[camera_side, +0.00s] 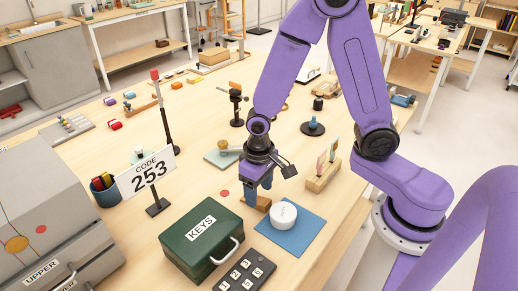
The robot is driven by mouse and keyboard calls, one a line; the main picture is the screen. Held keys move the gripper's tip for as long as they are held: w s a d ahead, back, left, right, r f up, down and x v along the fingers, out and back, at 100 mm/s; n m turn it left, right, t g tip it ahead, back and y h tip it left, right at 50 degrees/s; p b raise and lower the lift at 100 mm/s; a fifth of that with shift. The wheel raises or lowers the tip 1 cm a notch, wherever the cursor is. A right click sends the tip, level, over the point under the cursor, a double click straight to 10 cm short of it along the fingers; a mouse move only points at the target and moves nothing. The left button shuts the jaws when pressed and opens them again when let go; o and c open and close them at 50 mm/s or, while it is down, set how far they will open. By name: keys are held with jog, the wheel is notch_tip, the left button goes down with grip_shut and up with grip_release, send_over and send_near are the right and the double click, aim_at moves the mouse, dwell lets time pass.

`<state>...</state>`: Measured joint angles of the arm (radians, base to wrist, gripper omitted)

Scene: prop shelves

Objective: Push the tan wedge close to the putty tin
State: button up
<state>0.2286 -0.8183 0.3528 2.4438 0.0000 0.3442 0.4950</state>
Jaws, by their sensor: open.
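The putty tin, seemingly the round white lidded tin (283,216), sits on a flat blue mat (303,238) near the front of the table. A brown-tan block, which looks like the tan wedge (262,203), lies just behind and to the left of the tin. My gripper (253,186) points down right above and beside the block, and hides part of it. The gripper is open. I cannot tell whether its fingers touch the block. The gap between block and tin looks small, but its exact size is unclear.
A green KEYS box (201,238) stands to the left front, with a dark keypad (240,272) beside it. A wooden stand with upright pieces (323,172) is to the right. A CODE 253 sign (147,173) stands at left. A red disc (225,193) lies left of the gripper.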

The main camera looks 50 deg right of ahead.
aim_at(260, 200)
notch_tip(260, 200, up, 15)
jog(key=shift+f, duration=0.2)
dwell(0.3)
jog(key=shift+s, duration=0.1)
jog(key=s+d+n, duration=0.2)
jog(key=s+n, duration=0.3)
jog(key=s, duration=0.3)
jog(key=s+d+f+n, duration=0.1)
jog(key=s+d+n, duration=0.2)
jog(key=s+n, duration=0.3)
jog(key=s, duration=0.2)
jog(key=shift+s+f+n, duration=0.3)
